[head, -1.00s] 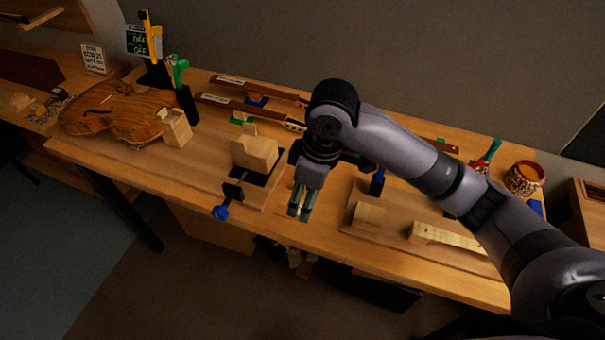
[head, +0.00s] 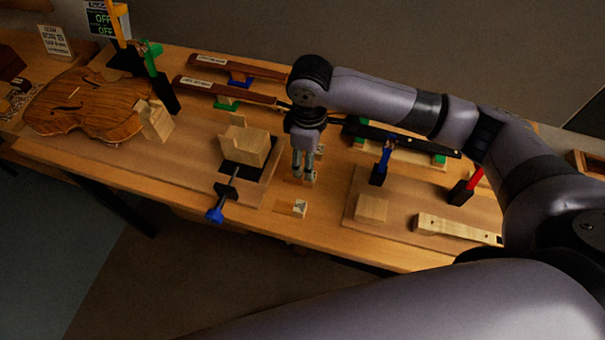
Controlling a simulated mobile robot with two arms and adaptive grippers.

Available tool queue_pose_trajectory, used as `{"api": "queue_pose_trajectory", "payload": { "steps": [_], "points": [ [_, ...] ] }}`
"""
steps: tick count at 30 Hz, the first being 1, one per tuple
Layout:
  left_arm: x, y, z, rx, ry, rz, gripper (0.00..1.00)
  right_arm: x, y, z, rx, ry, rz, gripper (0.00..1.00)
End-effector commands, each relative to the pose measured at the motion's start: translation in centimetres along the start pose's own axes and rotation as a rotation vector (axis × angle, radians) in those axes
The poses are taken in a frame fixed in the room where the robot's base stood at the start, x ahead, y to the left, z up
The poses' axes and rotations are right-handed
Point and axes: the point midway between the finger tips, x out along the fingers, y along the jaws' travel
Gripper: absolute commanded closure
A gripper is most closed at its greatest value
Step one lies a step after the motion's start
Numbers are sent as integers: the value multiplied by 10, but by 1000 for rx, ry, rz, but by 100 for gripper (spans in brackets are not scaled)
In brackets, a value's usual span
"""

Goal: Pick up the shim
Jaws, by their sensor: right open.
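A small pale wooden block (head: 300,208) with a dark mark lies near the table's front edge. Another small pale wooden piece (head: 312,178) shows just beside and partly behind the fingertips. I cannot tell for sure which of these is the shim. My right gripper (head: 303,177) points down between the two work boards, open, its fingers beside the pale piece; contact cannot be made out. My left gripper is not in view.
Left of the gripper, a notched wood block (head: 245,142) sits in a black holder with a blue-handled clamp (head: 216,214). To the right a board (head: 385,237) bears a wood block (head: 371,208) and a long pale strip (head: 455,229). A violin body (head: 85,105) lies far left.

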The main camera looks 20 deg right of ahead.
Motion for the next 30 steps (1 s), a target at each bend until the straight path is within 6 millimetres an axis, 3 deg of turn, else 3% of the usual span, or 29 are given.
{"api": "queue_pose_trajectory", "payload": {
  "steps": [3, 6, 16, 24, 30],
  "points": [
    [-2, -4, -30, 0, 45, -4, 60, 8, 0, 0, -1, 0, 0, 48],
    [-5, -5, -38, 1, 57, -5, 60, 13, -2, 0, -1, -1, 0, 48],
    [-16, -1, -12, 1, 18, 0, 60, 57, -8, -3, -2, -1, 0, 48],
    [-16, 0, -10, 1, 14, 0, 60, 61, -8, -3, -3, 1, 1, 48],
    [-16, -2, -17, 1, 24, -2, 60, 61, -8, -3, -2, 1, 1, 61]
  ]
}}
